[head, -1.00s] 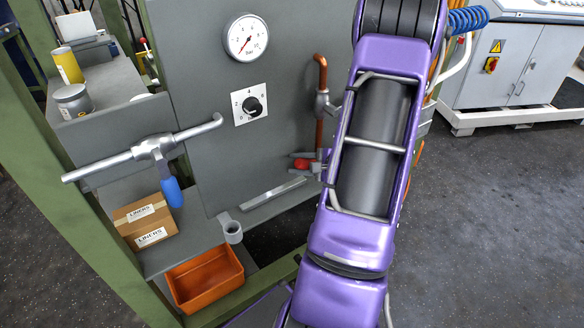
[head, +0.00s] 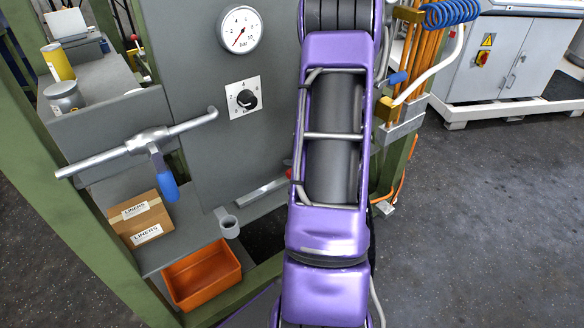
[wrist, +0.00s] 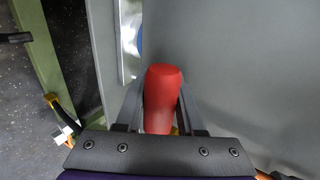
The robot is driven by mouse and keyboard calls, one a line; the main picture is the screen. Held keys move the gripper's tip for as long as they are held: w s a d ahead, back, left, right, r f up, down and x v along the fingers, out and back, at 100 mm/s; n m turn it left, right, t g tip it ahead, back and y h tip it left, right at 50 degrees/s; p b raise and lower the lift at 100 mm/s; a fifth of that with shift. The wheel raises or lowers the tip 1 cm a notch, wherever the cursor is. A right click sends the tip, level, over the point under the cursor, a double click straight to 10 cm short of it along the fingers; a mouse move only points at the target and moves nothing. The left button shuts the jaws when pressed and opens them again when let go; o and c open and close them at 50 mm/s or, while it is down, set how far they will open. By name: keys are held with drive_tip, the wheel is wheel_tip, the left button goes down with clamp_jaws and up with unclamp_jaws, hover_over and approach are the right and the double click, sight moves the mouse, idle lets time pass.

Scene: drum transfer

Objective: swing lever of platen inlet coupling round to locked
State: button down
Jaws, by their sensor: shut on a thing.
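A red lever handle (wrist: 163,98) stands between the two fingers of my gripper (wrist: 163,88) in the wrist view, and the gripper is shut on it. In the head view only a small red bit (head: 290,173) shows at the left edge of my purple arm, which hides the gripper and the fitting. Another lever with a blue grip (head: 163,173) hangs down from a coupling (head: 150,140) on the grey pipe at the left. I cannot tell from the frames how far the red lever is turned.
A grey panel carries a pressure gauge (head: 241,30) and a black knob (head: 246,99). An orange bin (head: 203,273) and a carton (head: 140,218) are at lower left. Orange pipes and a blue-handled valve (head: 398,78) stand right of my arm. Open floor lies at right.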

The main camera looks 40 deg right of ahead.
drive_tip(key=shift+s+f, duration=0.1)
drive_tip(key=shift+f, duration=0.05)
drive_tip(key=c, duration=0.8)
unclamp_jaws()
drive_tip(key=p+v, duration=0.2)
drive_tip(key=v, duration=1.5)
drive_tip(key=shift+s+r, duration=0.15)
drive_tip(key=shift+r, duration=0.05)
